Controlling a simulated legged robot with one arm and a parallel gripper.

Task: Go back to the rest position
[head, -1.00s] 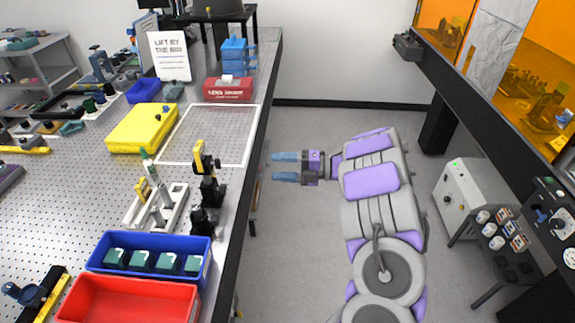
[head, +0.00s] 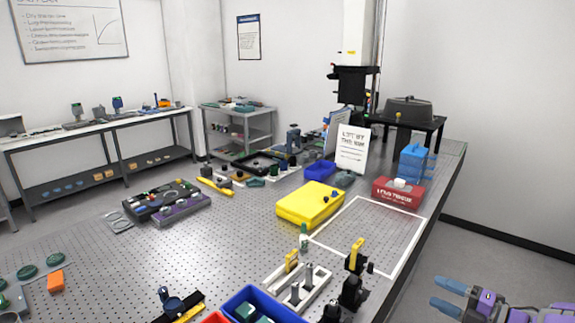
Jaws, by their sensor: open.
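My gripper (head: 462,300) is at the lower right of the head view, with blue fingers apart and nothing between them. It is out past the right edge of the perforated optical table (head: 240,235), over the floor. My arm behind it is cut off by the picture's edge. The gripper touches nothing that I can see.
On the table are a yellow case (head: 308,204), a red box (head: 398,193), black mounts (head: 352,292) near the right edge, a blue bin (head: 232,300) and a sign (head: 352,148). A black stand (head: 410,122) is at the back. Floor (head: 480,245) right of the table is clear.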

